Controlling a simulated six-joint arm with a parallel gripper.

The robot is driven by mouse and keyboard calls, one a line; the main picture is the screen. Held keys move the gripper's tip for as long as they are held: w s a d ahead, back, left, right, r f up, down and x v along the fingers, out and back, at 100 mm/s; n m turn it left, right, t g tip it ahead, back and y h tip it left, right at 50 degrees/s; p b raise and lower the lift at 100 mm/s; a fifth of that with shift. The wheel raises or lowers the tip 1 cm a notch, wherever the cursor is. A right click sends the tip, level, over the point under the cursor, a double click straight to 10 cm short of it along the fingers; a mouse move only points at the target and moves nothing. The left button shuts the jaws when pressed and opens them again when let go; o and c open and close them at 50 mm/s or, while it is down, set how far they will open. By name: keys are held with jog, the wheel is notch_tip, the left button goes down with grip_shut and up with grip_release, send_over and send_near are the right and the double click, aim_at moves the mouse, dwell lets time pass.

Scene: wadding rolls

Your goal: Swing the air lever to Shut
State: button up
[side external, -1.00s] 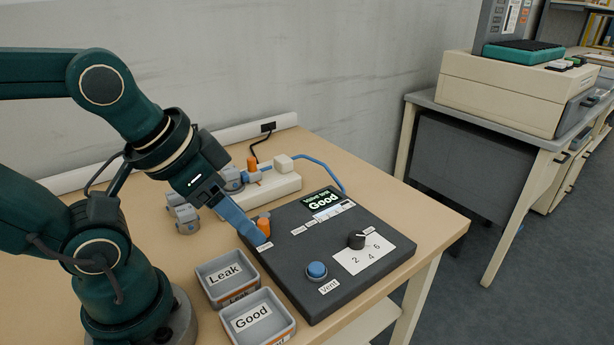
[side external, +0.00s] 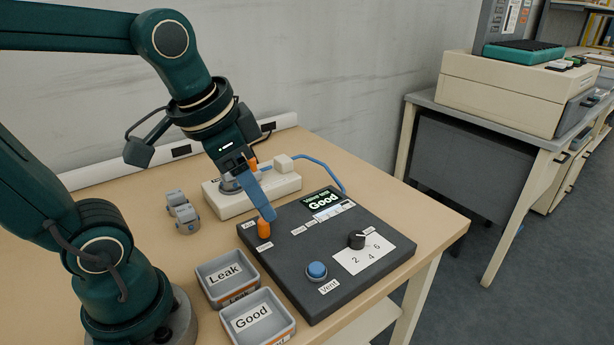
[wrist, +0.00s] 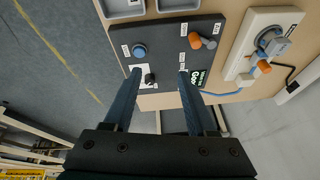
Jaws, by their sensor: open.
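The air lever has an orange part (side external: 264,230) at the left corner of the dark control panel (side external: 330,283), with small labels beside it that are too small to read. In the wrist view the orange part (wrist: 195,41) joins a grey piece on its right. My gripper (side external: 271,218) is at the right of the lever in the side view, its blue fingers pointing down and partly covering it. In the wrist view my gripper (wrist: 159,72) is open and empty. The lever is beyond the right fingertip there, outside the jaws.
The panel also has a blue Vent button (side external: 317,270), a black dial (side external: 356,240) and a screen (side external: 323,201) reading Good. Trays marked Leak (side external: 228,291) and Good (side external: 258,336) stand in front. A cream fixture (side external: 232,203) stands behind; grey parts (side external: 183,212) lie left.

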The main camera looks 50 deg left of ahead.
aim_at(263, 221)
jog(key=w+a+f+g, duration=0.1)
jog(key=a+f, duration=0.1)
jog(key=w+a+f+g, duration=0.1)
jog(key=w+a+f, duration=0.1)
jog(key=a, duration=0.1)
jog(key=w+a+f+n+g, duration=0.1)
jog(key=a+g, duration=0.1)
jog(key=shift+w+a+f, duration=0.25)
jog(key=shift+w+f, duration=0.15)
jog(key=shift+s+a+f+h, duration=0.2)
jog(key=shift+a+f+h, duration=0.1)
jog(key=shift+f, duration=0.35)
jog(key=shift+d+f, duration=0.1)
jog(key=shift+f, duration=2.2)
grip_shut()
